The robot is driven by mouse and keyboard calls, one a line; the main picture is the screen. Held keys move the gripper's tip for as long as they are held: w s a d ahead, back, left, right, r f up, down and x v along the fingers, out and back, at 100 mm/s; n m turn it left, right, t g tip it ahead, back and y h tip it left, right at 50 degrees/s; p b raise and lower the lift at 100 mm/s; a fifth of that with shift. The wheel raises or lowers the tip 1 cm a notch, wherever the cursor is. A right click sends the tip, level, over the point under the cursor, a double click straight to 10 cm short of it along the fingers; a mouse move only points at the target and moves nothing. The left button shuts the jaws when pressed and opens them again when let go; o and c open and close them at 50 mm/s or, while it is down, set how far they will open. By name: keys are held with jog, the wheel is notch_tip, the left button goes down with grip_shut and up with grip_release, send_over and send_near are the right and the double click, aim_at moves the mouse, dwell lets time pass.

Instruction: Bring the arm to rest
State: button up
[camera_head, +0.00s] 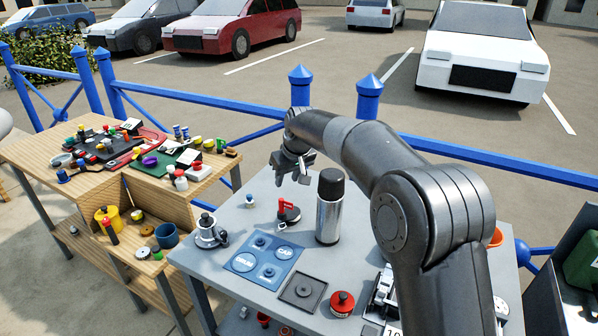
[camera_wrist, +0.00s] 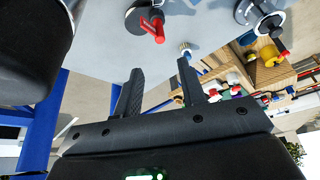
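My gripper (camera_head: 293,176) hangs above the back part of the grey table (camera_head: 228,213), left of a black-and-silver flask (camera_head: 329,212). In the wrist view my gripper's two fingers (camera_wrist: 160,70) stand apart with nothing held between them. A black round part with a red handle (camera_head: 288,211) stands on the table below the gripper; it also shows in the wrist view (camera_wrist: 147,22). My arm reaches in from the right and bends over the table, hiding part of its right side.
A metal winch-like part (camera_head: 209,232), a blue mat marked DRUM and CAP (camera_head: 244,262), a black square tray (camera_head: 287,293) and a red knob (camera_head: 342,302) occupy the table. A cluttered wooden bench (camera_head: 157,188) stands left. A blue railing (camera_head: 480,160) runs behind.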

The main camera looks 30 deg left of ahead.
jog(key=s+f+n+h, duration=0.1)
jog(key=s+f+n, duration=0.15)
jog(key=s, duration=0.25)
jog(key=s+d+r+m+t, duration=0.15)
jog(key=d+r, duration=0.25)
jog(key=d, duration=0.7)
jog(key=s+d+r+m+h, duration=0.1)
jog(key=s+d+r+m, duration=0.25)
jog(key=d, duration=0.75)
jog(key=s+d+r+m+t, duration=0.15)
jog(key=d+r, duration=0.35)
jog(key=d, duration=0.7)
jog(key=s+d+f+m+h, duration=0.1)
jog(key=s+d+f+m, duration=0.1)
jog(key=s+d, duration=0.7)
jog(key=s+d+f+m, duration=0.2)
jog(key=s+d+m, duration=0.3)
jog(key=s+d, duration=0.4)
jog(key=shift+s+f+m+h, duration=0.15)
jog(key=shift+f+m+h, duration=0.15)
jog(key=shift+h, duration=0.1)
